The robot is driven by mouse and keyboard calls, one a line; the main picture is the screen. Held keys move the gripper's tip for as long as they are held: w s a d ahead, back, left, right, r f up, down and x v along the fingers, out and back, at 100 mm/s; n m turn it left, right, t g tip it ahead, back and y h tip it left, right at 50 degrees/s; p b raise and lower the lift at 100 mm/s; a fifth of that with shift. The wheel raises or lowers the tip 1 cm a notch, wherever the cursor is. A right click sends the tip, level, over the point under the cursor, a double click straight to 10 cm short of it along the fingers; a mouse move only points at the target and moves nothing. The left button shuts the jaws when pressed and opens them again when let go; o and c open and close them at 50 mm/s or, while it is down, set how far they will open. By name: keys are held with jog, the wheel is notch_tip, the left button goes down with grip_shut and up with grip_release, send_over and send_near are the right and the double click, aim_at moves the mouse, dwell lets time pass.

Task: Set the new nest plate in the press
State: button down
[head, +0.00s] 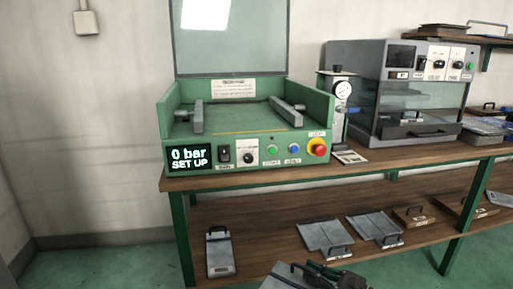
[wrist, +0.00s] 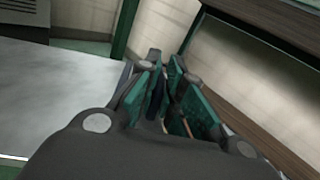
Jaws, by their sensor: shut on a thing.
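The press (head: 236,116) is a green machine on the bench with its clear lid (head: 230,38) raised. Its bed looks empty between two grey side rails, and its display (head: 189,158) reads "0 bar SET UP". My gripper (head: 322,271) is low at the bottom edge of the head view, in front of the bench and below the press. It is shut on the dark handle of a grey plate (head: 281,284), which is mostly cut off by the frame. In the wrist view my gripper's green-padded fingers (wrist: 170,85) are close together, with the grey plate (wrist: 60,95) at left.
The lower shelf (head: 275,243) holds several handled plates, including a narrow grey one (head: 219,254) and a wide one (head: 324,237). A gauge stand (head: 340,100) stands just right of the press, beside a grey cabinet machine (head: 395,85). Floor is clear at left.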

jog(key=s+r+m+t+h+p, duration=0.2)
jog(key=r+m+h+p, duration=0.3)
jog(key=r+p, duration=0.5)
jog(key=s+d+r+m+t+h+p, duration=0.1)
jog(key=s+r+m+t+h+p, duration=0.2)
jog(key=r+h+p, duration=0.6)
jog(key=r+m+t+p, duration=0.1)
jog(key=m+t+p, duration=0.1)
jog(key=p, duration=1.2)
jog(key=shift+s+d+m, duration=0.25)
jog(key=shift+m, duration=0.05)
